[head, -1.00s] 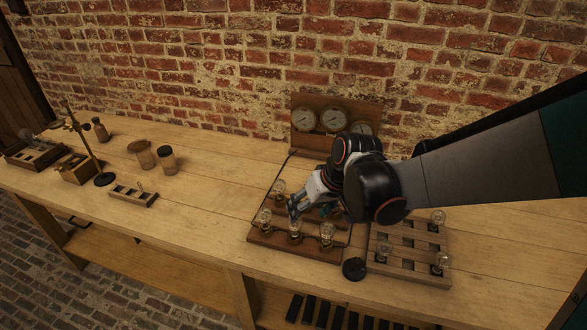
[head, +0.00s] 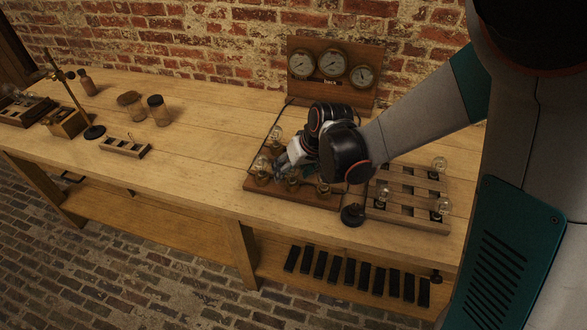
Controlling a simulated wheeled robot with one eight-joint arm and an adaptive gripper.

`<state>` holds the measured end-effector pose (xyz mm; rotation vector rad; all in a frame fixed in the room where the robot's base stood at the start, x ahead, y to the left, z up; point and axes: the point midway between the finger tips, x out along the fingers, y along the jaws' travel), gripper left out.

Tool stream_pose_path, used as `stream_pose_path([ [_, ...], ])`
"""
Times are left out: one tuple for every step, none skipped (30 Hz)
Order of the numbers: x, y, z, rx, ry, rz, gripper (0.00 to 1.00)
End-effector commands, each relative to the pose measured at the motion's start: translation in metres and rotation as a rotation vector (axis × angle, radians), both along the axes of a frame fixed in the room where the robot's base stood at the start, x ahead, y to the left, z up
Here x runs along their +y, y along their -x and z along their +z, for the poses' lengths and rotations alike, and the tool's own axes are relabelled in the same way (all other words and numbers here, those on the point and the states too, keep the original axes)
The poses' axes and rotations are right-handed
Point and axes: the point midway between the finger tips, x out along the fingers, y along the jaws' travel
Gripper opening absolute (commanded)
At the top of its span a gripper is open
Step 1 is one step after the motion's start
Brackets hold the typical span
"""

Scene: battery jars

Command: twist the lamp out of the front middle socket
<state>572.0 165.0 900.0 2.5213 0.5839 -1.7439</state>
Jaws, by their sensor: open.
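The dark wooden socket board (head: 290,196) lies on the bench with glass lamps along its front edge. The front middle lamp (head: 293,184) stands in its socket, partly covered from above by my gripper (head: 284,168). My gripper is open, with its grey fingers low over the board, close to the front middle lamp. Whether a finger touches the glass cannot be told. The front left lamp (head: 262,169) and front right lamp (head: 323,188) stand on either side. A back left lamp (head: 276,136) also shows; my arm hides much of the board's back.
A slatted wooden rack (head: 410,210) with several lamps lies right of the board. A round black object (head: 352,214) sits between them at the front. A gauge panel (head: 332,75) stands behind. Jars (head: 158,110) and a small rack (head: 125,147) are left; bench between is clear.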

Motion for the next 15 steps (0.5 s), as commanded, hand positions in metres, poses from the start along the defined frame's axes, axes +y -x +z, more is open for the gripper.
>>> stream_pose_path([
  [-0.0001, 0.0001, 0.0002, 0.0, 0.0, 0.0, 0.61],
  [-0.0001, 0.0001, 0.0002, 0.0, 0.0, 0.0, 0.61],
  [-0.0002, 0.0001, 0.0003, 0.0, 0.0, 0.0, 0.52],
  [-0.0002, 0.0001, 0.0003, 0.0, 0.0, 0.0, 0.45],
  [-0.0002, 0.0001, 0.0003, 0.0, 0.0, 0.0, 0.38],
  [-0.0002, 0.0001, 0.0003, 0.0, 0.0, 0.0, 0.29],
  [-0.0002, 0.0002, 0.0002, 0.0, 0.0, 0.0, 0.22],
  [-0.0002, 0.0002, 0.0002, 0.0, 0.0, 0.0, 0.15],
  [-0.0002, 0.0002, 0.0002, 0.0, 0.0, 0.0, 0.07],
  [-0.0002, 0.0002, 0.0002, 0.0, 0.0, 0.0, 0.07],
  [-0.0002, 0.0002, 0.0002, 0.0, 0.0, 0.0, 0.07],
  [-0.0002, 0.0002, 0.0002, 0.0, 0.0, 0.0, 0.07],
  [-0.0003, 0.0, 0.0002, 0.0, 0.0, 0.003, 0.07],
  [-0.0005, -0.0001, 0.0001, 0.0, 0.0, 0.009, 0.07],
  [-0.0009, -0.0004, -0.0002, 0.001, 0.001, 0.025, 0.07],
])
